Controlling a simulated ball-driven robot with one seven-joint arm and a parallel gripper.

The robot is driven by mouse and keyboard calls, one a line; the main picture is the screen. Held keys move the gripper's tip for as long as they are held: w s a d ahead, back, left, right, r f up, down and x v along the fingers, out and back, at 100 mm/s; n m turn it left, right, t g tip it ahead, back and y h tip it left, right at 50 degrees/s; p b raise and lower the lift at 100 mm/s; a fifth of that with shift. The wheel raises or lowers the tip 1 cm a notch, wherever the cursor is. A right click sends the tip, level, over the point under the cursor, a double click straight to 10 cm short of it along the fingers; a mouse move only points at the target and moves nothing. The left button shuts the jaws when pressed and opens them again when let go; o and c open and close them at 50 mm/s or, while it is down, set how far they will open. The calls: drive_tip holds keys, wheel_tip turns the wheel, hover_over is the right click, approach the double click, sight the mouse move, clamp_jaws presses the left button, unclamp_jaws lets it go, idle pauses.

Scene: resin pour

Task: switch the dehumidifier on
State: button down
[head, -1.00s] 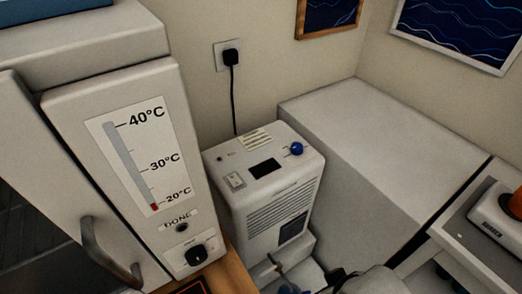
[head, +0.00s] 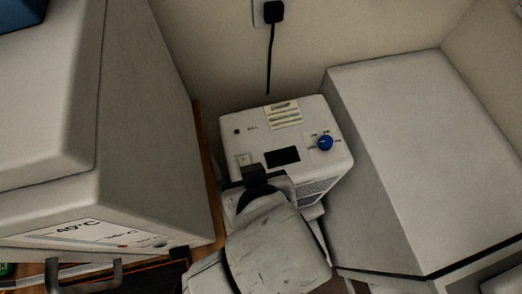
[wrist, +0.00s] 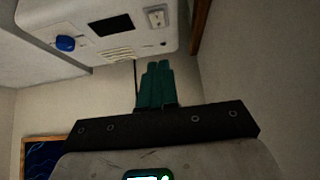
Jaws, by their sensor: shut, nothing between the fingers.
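The dehumidifier (head: 305,118) is a white box with a dark blank display (head: 282,157), a blue knob (head: 325,143) and a pale rocker switch (head: 243,159) on its top panel. My gripper (head: 252,172) is just in front of the switch in the head view, partly covering the panel's near left edge. In the wrist view the dehumidifier (wrist: 85,50) appears upside down, with the switch (wrist: 157,16) at the top. My gripper's green fingers (wrist: 157,66) are shut together and empty, pointing toward the switch. A gap shows between them in that picture; contact is not visible.
A large white cabinet (head: 150,130) stands close on the left. A big pale box (head: 400,120) stands on the right. A black plug (head: 273,12) with a cord hangs on the wall behind. The space above the dehumidifier is clear.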

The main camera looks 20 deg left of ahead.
drive_tip(key=shift+w+a, duration=0.1)
idle(0.3)
hover_over(245, 163)
drive_tip(key=s+d, duration=0.2)
wheel_tip(245, 163, down, 8)
drive_tip(key=shift+s+a+r, duration=0.1)
drive_tip(key=shift+s+a, duration=0.05)
drive_tip(key=f, duration=0.3)
drive_tip(key=shift+s+f+p, duration=0.1)
drive_tip(key=shift+s+p, duration=0.1)
drive_tip(key=shift+p, duration=0.2)
drive_tip(key=shift+f, duration=0.4)
drive_tip(key=shift+d+f+b, duration=0.25)
drive_tip(key=shift+f+b, duration=0.25)
drive_tip(key=shift+b, duration=0.2)
drive_tip(key=shift+r+t, duration=0.15)
drive_tip(key=shift+t, duration=0.25)
drive_tip(key=shift+r, duration=0.2)
